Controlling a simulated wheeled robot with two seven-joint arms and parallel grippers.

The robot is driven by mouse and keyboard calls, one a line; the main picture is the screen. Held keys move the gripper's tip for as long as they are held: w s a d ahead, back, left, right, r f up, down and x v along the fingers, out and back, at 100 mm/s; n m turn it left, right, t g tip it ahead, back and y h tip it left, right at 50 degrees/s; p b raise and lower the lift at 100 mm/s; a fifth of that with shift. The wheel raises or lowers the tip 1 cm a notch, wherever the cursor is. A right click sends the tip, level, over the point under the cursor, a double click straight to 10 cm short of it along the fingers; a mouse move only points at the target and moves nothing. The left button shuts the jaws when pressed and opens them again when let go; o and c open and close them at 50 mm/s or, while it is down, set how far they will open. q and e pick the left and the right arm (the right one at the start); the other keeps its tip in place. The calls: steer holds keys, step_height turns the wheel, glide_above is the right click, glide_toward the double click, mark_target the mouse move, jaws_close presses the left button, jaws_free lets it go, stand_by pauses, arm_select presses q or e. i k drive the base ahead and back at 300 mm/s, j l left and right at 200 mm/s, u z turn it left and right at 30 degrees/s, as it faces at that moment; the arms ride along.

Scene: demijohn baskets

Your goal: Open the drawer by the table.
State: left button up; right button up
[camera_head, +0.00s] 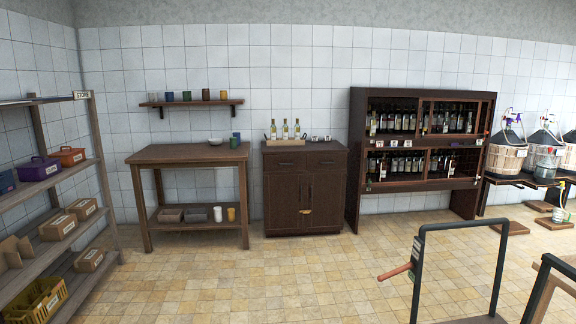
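A dark brown cabinet (284,210) stands against the tiled wall, just right of the wooden table (190,153). A drawer front (326,161) with a small dark handle is at its upper right and looks shut. Below are two door panels with a brass-coloured catch (306,211); the doors look shut. On the cabinet top are a wooden tray (286,143) with several bottles and some small items. Neither of my grippers is in view.
Tiled floor (255,285) is open in front of the cabinet. A dark metal frame (461,226) with a reddish-brown handle stands at the near right. Store shelves (96,150) are on the left. A bottle rack (357,170) stands right of the cabinet, with basketed demijohns (505,158) beyond.

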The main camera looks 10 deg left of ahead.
mark_target(293, 161)
steer(key=i+u, duration=0.25)
steer(key=u, duration=0.15)
steer(key=i, duration=4.45)
